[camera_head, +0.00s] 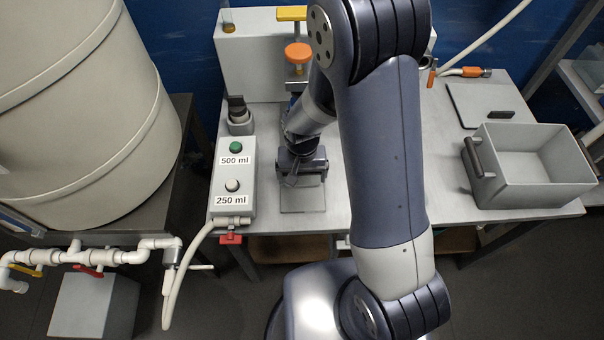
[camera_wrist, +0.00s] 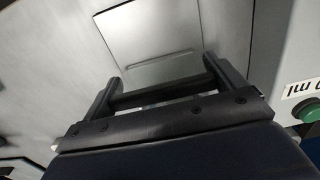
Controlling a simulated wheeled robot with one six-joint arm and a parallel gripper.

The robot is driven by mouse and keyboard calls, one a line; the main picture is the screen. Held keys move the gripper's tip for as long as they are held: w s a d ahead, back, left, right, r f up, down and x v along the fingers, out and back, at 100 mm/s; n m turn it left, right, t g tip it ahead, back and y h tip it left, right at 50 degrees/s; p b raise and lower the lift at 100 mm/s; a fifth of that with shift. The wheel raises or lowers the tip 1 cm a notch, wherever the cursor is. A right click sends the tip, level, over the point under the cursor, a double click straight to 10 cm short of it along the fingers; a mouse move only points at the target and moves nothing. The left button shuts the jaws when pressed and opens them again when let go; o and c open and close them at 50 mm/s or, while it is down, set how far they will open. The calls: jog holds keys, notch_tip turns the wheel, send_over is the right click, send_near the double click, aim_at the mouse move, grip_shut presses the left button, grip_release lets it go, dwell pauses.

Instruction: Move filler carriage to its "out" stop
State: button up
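My gripper (camera_head: 302,168) points down over the bench beside the button box. In the wrist view its two dark fingers (camera_wrist: 156,76) are wide apart. A dark bar (camera_wrist: 155,96) spans the space between them; I cannot tell if it belongs to my gripper. A flat light-grey square plate (camera_head: 302,198) lies on the bench just in front of my gripper. It also shows beyond the fingertips in the wrist view (camera_wrist: 145,38), with a thin slot line. I cannot tell for sure which part is the filler carriage; my arm hides much of the filler area.
The button box (camera_head: 234,178) has a green "500 ml" button (camera_head: 236,147) and a white "250 ml" button (camera_head: 232,185). A grey housing (camera_head: 250,62) with an orange knob (camera_head: 298,53) stands behind. A grey bin (camera_head: 530,165) and a flat lid (camera_head: 480,103) are at right.

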jog(key=c, duration=0.8)
jog(key=s+b, duration=0.2)
jog(key=s, duration=1)
jog(key=shift+s+a, duration=0.15)
jog(key=shift+s, duration=0.05)
jog(key=o, duration=0.9)
jog(key=shift+o, duration=1)
jog(key=shift+s, duration=0.15)
jog(key=shift+a+r, duration=0.1)
jog(key=shift+r, duration=0.4)
notch_tip(320, 180, up, 10)
jog(key=p, duration=0.1)
